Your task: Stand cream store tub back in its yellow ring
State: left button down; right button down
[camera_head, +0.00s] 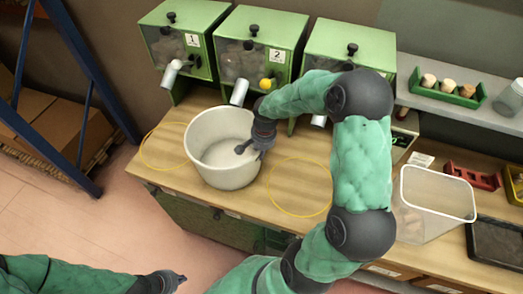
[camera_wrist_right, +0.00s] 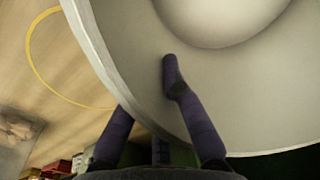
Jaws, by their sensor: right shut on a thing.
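The cream tub (camera_head: 205,165) is round and open-topped, with its mouth up. It shows between two thin yellow rings on the bench, a left ring (camera_head: 141,150) partly hidden behind it and a right ring (camera_head: 269,187). I cannot tell whether its base touches the bench. My right gripper (camera_head: 252,148) is shut on the tub's right rim. In the right wrist view, the tub (camera_wrist_right: 120,70) has one finger inside and one outside its wall. A yellow ring (camera_wrist_right: 32,60) lies beyond the wall there. My left gripper (camera_head: 179,279) is low at left, away from the tub; its opening is unclear.
Green dispensers (camera_head: 250,50) with spouts line the back of the bench (camera_head: 300,165). A clear bin (camera_head: 437,195), a red rack (camera_head: 472,176) and a dark tray (camera_head: 495,243) are at right. A blue metal frame (camera_head: 75,80) stands left of the bench.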

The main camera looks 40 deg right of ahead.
jog(key=shift+w+d+f, duration=0.1)
jog(key=shift+f, duration=0.05)
jog(key=c, duration=1.4)
grip_release()
jog(key=shift+w+d+f, duration=0.1)
jog(key=shift+d+f, duration=0.05)
jog(key=shift+d, duration=0.1)
jog(key=shift+a, duration=0.15)
jog(key=shift+r, duration=0.2)
jog(key=shift+r, duration=0.3)
jog(key=r, duration=0.3)
jog(key=r+p, duration=0.1)
jog(key=r, duration=0.3)
jog(key=s+r, duration=0.1)
jog(key=r, duration=0.3)
jog(key=shift+d+r, duration=0.2)
jog(key=shift+d, duration=0.1)
